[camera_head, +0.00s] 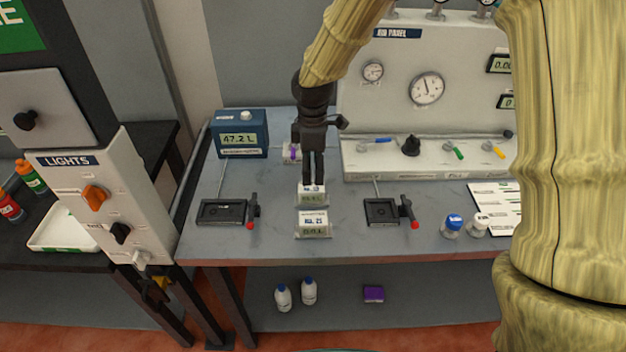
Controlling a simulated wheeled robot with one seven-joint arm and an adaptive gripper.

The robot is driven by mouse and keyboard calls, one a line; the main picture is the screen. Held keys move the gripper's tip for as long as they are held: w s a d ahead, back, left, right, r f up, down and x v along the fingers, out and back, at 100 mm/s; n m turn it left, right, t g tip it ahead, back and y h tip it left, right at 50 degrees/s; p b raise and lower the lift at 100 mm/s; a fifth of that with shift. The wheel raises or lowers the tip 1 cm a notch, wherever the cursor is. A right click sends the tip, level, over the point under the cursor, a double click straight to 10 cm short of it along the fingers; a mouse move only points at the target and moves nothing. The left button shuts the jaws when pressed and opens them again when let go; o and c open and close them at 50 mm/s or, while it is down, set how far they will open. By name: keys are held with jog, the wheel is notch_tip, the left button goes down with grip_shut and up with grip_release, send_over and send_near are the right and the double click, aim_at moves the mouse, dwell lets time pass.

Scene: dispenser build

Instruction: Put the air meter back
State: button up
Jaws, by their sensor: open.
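Two small white meters with grey-green displays stand one behind the other mid-table in the head view: a front meter (313,224) and a rear meter (312,198). Their small labels are hard to read, so I cannot tell which is the air meter. My gripper (314,182) points straight down at the rear meter, with its dark fingertips over that meter's upper part. The fingers are open but look close together from here. They hide part of the rear meter's top, and I cannot tell whether they touch it.
Black pads with red-tipped levers lie left (222,212) and right (381,211) of the meters. A blue box reading 47.2 L (239,132) stands at the back left. The air panel (400,120) stands behind.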

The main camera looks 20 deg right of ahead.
aim_at(313, 186)
jog(key=shift+r+b, duration=0.35)
jog(key=shift+r, duration=1.6)
